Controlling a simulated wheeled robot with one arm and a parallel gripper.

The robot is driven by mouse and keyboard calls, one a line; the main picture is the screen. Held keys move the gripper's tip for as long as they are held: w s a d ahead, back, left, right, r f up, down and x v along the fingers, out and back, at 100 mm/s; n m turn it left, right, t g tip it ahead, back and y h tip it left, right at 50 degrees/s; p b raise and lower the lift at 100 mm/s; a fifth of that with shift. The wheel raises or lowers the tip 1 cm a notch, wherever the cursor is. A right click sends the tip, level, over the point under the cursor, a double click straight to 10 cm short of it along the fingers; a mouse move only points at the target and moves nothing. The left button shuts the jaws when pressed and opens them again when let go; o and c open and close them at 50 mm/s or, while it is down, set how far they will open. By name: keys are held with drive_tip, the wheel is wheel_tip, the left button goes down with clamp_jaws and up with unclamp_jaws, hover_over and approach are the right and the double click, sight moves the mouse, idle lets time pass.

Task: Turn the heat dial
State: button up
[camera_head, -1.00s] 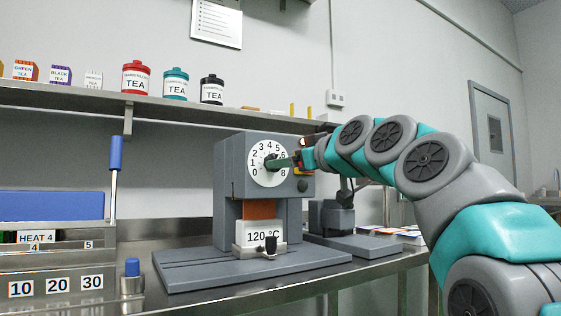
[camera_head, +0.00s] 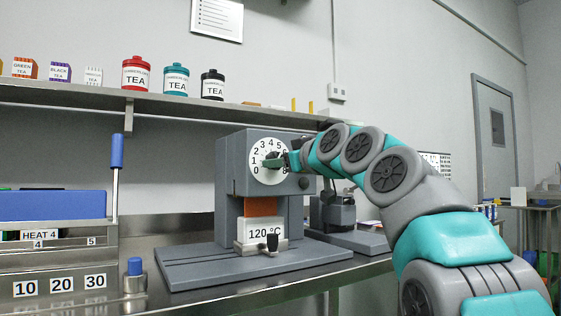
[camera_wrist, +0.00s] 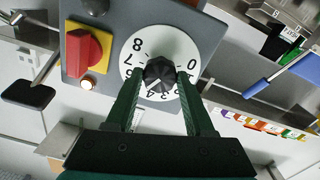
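The heat dial is a round white disc (camera_head: 259,175) with black numbers from 0 to 8, on the front of a grey machine. At its centre is a black knob (camera_wrist: 160,73); its pale mark points to the lower left in the wrist view. My gripper (camera_head: 272,161) is at the dial, coming in from the right. In the wrist view, the two green fingers of my gripper (camera_wrist: 161,75) stand on either side of the knob, their tips very close to it. I cannot tell whether they press on it. The fingers hide some numbers.
A red switch (camera_wrist: 83,53) on a yellow plate and a lit round lamp (camera_wrist: 86,84) sit beside the dial. Below it are a "120 °C" block (camera_head: 264,233) and a black handle (camera_head: 272,243). A sign (camera_head: 40,236) reads "HEAT 4". A shelf (camera_head: 60,94) with tea tins runs above.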

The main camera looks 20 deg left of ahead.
clamp_jaws()
drive_tip(key=shift+r+m, duration=0.1)
drive_tip(key=shift+m, duration=0.3)
drive_tip(key=shift+m+p, duration=4.15)
drive_tip(key=shift+m, duration=4.35)
drive_tip(key=o, duration=0.5)
unclamp_jaws()
drive_tip(key=shift+d, duration=0.1)
